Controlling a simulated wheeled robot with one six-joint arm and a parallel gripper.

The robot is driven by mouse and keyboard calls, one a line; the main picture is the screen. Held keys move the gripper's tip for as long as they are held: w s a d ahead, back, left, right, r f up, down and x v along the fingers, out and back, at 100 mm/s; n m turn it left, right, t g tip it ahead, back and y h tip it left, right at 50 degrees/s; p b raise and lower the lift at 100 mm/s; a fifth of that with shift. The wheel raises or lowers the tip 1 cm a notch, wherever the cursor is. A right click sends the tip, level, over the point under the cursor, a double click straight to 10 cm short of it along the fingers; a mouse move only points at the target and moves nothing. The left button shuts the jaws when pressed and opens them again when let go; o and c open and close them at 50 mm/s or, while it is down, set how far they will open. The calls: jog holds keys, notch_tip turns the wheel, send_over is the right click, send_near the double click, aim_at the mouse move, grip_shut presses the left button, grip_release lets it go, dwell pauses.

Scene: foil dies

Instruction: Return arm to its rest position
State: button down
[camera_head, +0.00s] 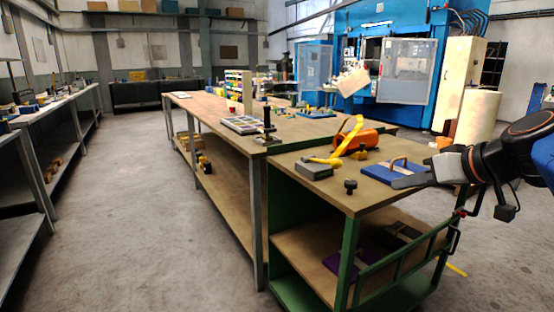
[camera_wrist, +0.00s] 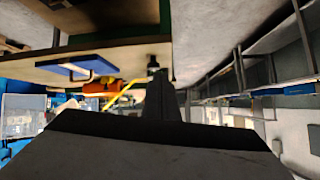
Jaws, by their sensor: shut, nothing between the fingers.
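My arm reaches in from the right edge of the head view. My gripper (camera_head: 398,182) is shut and empty, its fingers pointing left over the right end of the near green-framed bench (camera_head: 340,193). The fingers overlap a blue plate with a tan handle (camera_head: 378,170) in that view; I cannot tell the height between them. In the wrist view, which looks upside down, the gripper (camera_wrist: 160,85) shows as a dark shut shape, and the blue plate (camera_wrist: 62,72) is at upper left.
An orange rounded object (camera_head: 367,138), a yellow strap, a grey block (camera_head: 314,171) and a black knob (camera_head: 350,186) stand on the bench. Its lower shelf holds a purple plate (camera_head: 350,262) and a black one (camera_head: 397,236). A long bench runs behind. The floor aisle (camera_head: 150,190) at left is clear.

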jog(key=s+f+m+g+h, duration=0.1)
jog(key=s+f+g+h, duration=0.1)
jog(key=s+f, duration=0.6)
jog(key=s+f+m+g+h, duration=0.2)
jog(key=s+f, duration=0.7)
jog(key=f, duration=0.5)
jog(key=shift+d+g+h, duration=0.35)
jog(key=shift+g+h, duration=0.15)
jog(key=shift+g, duration=0.1)
